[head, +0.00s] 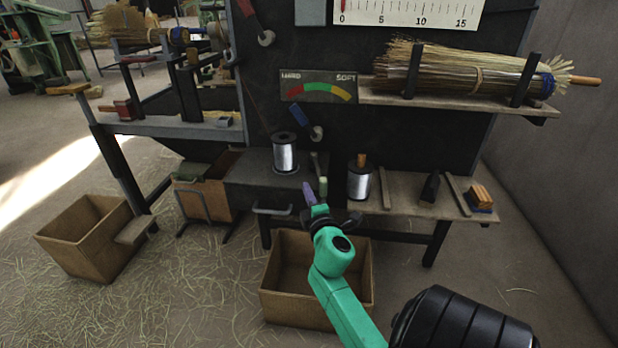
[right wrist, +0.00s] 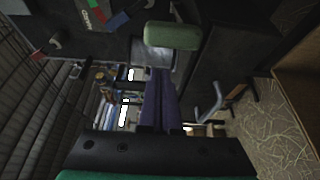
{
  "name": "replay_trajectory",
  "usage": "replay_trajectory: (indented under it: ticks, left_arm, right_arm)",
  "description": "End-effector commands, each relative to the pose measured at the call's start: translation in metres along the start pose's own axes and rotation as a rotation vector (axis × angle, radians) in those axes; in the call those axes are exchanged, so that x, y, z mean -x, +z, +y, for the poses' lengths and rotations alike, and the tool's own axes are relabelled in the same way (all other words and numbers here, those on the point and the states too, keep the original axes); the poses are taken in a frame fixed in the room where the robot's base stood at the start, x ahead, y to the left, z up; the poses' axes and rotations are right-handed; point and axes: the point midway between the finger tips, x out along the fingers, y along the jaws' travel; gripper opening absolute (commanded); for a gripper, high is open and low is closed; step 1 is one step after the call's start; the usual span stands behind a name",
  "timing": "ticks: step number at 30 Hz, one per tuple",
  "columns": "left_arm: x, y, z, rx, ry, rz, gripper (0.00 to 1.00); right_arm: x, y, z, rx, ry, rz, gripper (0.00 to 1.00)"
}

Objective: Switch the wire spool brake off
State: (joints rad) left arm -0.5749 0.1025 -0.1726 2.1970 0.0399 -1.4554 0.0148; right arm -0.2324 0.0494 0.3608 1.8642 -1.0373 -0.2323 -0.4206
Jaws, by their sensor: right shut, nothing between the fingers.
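A silver wire spool (head: 284,156) with dark flanges stands on the dark bench unit below the panel. A pale green handle (head: 323,187) shows just right of and below it; I take this as the brake lever, but cannot tell its setting. My right gripper (head: 308,192), with purple fingers, is shut and empty, close to the left of the handle. My left gripper is out of view.
A second spool (head: 360,182) stands on the wooden shelf to the right. A blue lever (head: 300,116) and a red-green gauge (head: 318,90) are on the panel above. A straw broom (head: 470,78) rests at upper right.

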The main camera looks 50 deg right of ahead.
Motion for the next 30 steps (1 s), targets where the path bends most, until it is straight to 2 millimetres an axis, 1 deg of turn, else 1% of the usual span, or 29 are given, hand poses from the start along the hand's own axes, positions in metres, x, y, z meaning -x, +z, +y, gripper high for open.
replay_trajectory:
  ticks: [3, 4, 6, 9, 12, 15, 17, 30]
  left_arm:
    - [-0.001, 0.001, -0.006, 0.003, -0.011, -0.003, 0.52]
    - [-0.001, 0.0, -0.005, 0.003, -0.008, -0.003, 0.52]
    - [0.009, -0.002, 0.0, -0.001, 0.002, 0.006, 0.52]
    - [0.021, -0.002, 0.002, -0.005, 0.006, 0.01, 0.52]
    - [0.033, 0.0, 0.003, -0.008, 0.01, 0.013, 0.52]
    - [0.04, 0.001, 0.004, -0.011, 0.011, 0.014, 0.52]
    - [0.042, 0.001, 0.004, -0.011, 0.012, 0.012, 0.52]
    - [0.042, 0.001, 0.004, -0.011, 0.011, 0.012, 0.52]
  right_arm:
    - [0.029, 0.005, -0.002, -0.001, -0.004, 0.002, 0.0]
    - [0.037, 0.005, -0.004, -0.003, -0.004, 0.003, 0.0]
    - [0.054, 0.009, -0.003, -0.001, -0.004, 0.002, 0.0]
    - [0.075, 0.012, -0.004, -0.001, -0.003, 0.003, 0.0]
    - [0.09, 0.014, -0.004, -0.002, -0.001, 0.006, 0.0]
    - [0.097, 0.015, -0.002, -0.001, 0.0, 0.006, 0.0]
    - [0.099, 0.015, -0.001, -0.001, 0.0, 0.007, 0.0]
    - [0.098, 0.015, 0.0, -0.001, 0.001, 0.008, 0.0]
